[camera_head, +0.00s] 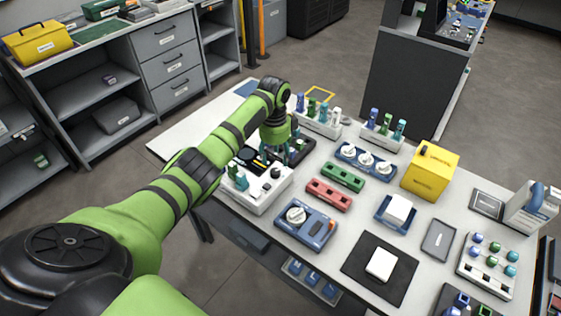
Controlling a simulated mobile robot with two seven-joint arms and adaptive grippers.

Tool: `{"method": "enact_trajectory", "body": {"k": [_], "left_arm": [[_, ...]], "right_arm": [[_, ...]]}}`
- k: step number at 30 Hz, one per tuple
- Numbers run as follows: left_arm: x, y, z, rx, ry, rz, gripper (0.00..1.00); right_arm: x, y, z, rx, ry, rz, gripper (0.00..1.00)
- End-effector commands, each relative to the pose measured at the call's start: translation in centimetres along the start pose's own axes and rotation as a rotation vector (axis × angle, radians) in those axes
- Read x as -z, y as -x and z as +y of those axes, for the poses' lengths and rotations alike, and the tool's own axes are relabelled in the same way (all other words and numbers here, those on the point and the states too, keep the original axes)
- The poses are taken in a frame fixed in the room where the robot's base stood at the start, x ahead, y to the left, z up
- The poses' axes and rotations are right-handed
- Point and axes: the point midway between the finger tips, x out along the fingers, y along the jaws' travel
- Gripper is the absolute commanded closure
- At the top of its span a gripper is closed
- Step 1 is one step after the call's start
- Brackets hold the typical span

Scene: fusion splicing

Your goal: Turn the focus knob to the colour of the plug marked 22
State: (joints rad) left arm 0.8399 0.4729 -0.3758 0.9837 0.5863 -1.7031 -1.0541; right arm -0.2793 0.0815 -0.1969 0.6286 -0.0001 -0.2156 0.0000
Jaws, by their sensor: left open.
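My left gripper (290,155) hangs over the back of a white device (262,197) with a dark top, and its fingers are open. The arm hides part of this device. A black knob (275,173) sits on the device, just in front of the gripper. A blue box (318,236) with a white dial (296,215) stands nearer. I cannot tell which knob is the focus knob. Plugs in blue, green, teal and white stand in a left rack (318,127) and a right rack (380,138). Their markings are too small to read. My right gripper is not in view.
A blue panel with several white knobs (365,160), a green block (342,177), a red block (329,194) and a yellow box (430,171) stand on the white table. A black mat (358,270) bears a white block (381,264). The table's far left corner is mostly clear.

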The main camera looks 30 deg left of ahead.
Motion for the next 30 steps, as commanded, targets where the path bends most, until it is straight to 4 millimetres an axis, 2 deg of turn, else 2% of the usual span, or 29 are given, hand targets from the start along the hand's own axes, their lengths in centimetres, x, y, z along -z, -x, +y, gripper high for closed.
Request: {"method": "enact_trajectory", "body": {"k": [3,8,13,18,22,23,24,26,27,30], "left_arm": [[0.0,-1.9,0.2,-0.005,0.0,-0.002,0.45],[0.0,-4.4,0.2,-0.004,0.0,-0.003,0.45],[0.0,-5.8,0.1,-0.002,-0.001,-0.002,0.45],[0.0,-6.1,0.1,-0.001,-0.001,-0.002,0.45],[0.0,-6.1,0.1,-0.001,-0.001,-0.002,0.45],[0.0,-6.1,0.1,-0.001,-0.001,-0.002,0.53],[0.0,-6.1,0.1,-0.001,-0.001,-0.002,0.69],[0.0,-6.1,0.1,-0.001,-0.001,-0.002,0.93],[0.0,-6.1,0.1,-0.001,-0.001,-0.002,1.0],[0.0,-6.1,0.1,-0.001,0.0,-0.003,1.0]], "right_arm": [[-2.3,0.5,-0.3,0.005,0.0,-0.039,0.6],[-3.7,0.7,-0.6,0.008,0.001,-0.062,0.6],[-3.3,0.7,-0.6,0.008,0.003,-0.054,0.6],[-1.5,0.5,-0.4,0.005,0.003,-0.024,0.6],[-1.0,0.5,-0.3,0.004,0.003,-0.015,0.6],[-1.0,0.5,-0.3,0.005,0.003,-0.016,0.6],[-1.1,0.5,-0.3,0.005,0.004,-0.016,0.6],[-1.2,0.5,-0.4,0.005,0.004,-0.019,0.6],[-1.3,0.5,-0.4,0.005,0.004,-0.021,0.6],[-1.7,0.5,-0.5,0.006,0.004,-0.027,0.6]]}}
